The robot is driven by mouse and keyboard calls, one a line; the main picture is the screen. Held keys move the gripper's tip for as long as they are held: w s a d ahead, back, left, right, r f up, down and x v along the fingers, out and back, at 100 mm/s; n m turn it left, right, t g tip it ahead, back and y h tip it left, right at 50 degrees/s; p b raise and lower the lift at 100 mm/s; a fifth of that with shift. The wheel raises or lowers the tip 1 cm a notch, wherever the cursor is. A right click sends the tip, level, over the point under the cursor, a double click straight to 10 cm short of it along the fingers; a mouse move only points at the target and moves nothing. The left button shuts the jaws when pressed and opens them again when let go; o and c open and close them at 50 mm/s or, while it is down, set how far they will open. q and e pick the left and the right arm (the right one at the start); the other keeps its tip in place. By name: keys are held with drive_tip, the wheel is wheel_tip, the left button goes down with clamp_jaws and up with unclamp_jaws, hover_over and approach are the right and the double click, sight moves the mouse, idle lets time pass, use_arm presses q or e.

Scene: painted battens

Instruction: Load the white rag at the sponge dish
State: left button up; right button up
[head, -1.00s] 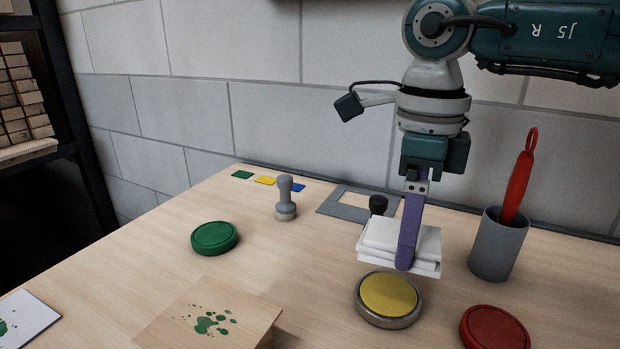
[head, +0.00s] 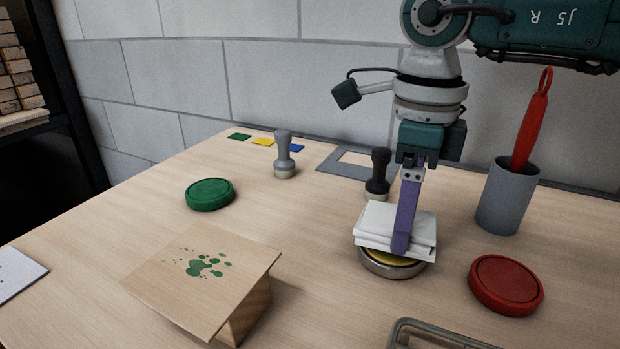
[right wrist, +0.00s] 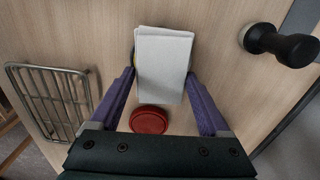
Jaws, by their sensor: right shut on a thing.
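The white rag (head: 376,224) is a folded stack between the purple fingers of my right gripper (head: 403,240), which is shut on it. It also shows between the fingers in the right wrist view (right wrist: 163,65). The sponge dish (head: 392,271) is a round metal dish with a yellow sponge, directly under the rag. The rag covers most of the yellow; whether it touches the sponge or hovers just above, I cannot tell. My left gripper is not in view.
A red pad (head: 506,284) and a grey cup (head: 507,197) with a red tool stand to the right. A black-handled stamp (head: 378,173) is just behind the dish. A wire rack (right wrist: 52,98) lies nearby. A green-spotted board (head: 205,275) is at the left front.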

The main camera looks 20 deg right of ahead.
drive_tip(key=shift+f+b, duration=0.45)
drive_tip(key=shift+f, duration=0.15)
idle(1.6)
wheel_tip(320, 180, up, 3)
drive_tip(key=shift+f+p, duration=0.1)
drive_tip(key=shift+p, duration=1)
wheel_tip(320, 180, up, 4)
drive_tip(key=p, duration=0.3)
drive_tip(key=shift+r, duration=0.25)
